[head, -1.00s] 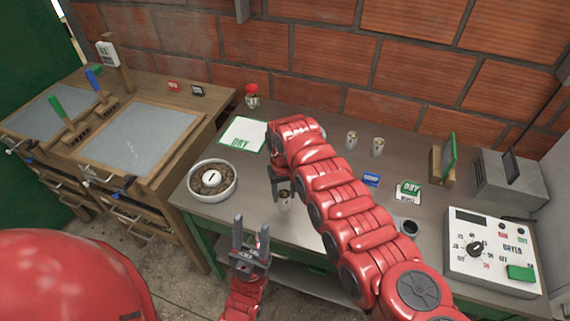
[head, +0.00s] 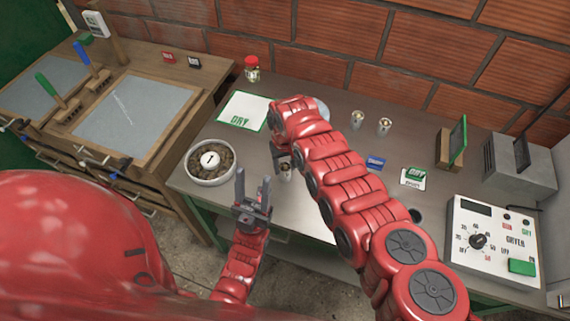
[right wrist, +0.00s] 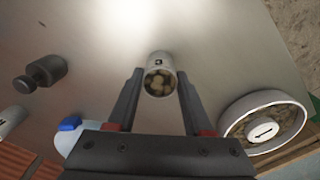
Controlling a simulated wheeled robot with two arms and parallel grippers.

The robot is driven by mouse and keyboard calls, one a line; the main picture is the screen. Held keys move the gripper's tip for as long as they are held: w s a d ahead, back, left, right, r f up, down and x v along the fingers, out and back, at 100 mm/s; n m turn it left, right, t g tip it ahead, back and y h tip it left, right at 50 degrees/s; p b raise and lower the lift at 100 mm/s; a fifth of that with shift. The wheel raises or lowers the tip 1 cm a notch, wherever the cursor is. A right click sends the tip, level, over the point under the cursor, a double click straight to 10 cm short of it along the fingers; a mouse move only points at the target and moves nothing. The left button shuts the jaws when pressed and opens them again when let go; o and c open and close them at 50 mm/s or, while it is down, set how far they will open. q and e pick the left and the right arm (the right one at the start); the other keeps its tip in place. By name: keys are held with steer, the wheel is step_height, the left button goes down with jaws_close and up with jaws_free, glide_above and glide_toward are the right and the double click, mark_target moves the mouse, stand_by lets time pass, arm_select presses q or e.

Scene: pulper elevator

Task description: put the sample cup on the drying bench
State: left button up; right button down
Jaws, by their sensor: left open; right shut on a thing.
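The sample cup (head: 286,172) is a small pale cup with brownish bits inside, partly hidden by my right arm in the head view. In the right wrist view the cup (right wrist: 160,75) stands between the fingertips. My right gripper (right wrist: 160,92) is shut on it; I cannot tell whether the cup touches the grey top. My left gripper (head: 253,185) is open and empty, in front of the bench's near edge. The grey bench (head: 312,215) holds a white sheet marked DRY (head: 243,111) at its left end. I cannot tell which surface is called the drying bench.
A white bowl of brown bits (head: 211,178) stands near the left edge. Two more cups (head: 371,122) stand at the back. A dryer control box (head: 492,240) and a grey box (head: 518,164) are at right. A wooden cabinet with grey panels (head: 135,117) stands at left.

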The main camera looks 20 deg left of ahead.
steer(key=shift+f, duration=0.25)
steer(key=c, duration=0.6)
jaws_free()
steer(key=o, duration=0.3)
steer(key=shift+w, duration=0.15)
steer(key=shift+r, duration=0.15)
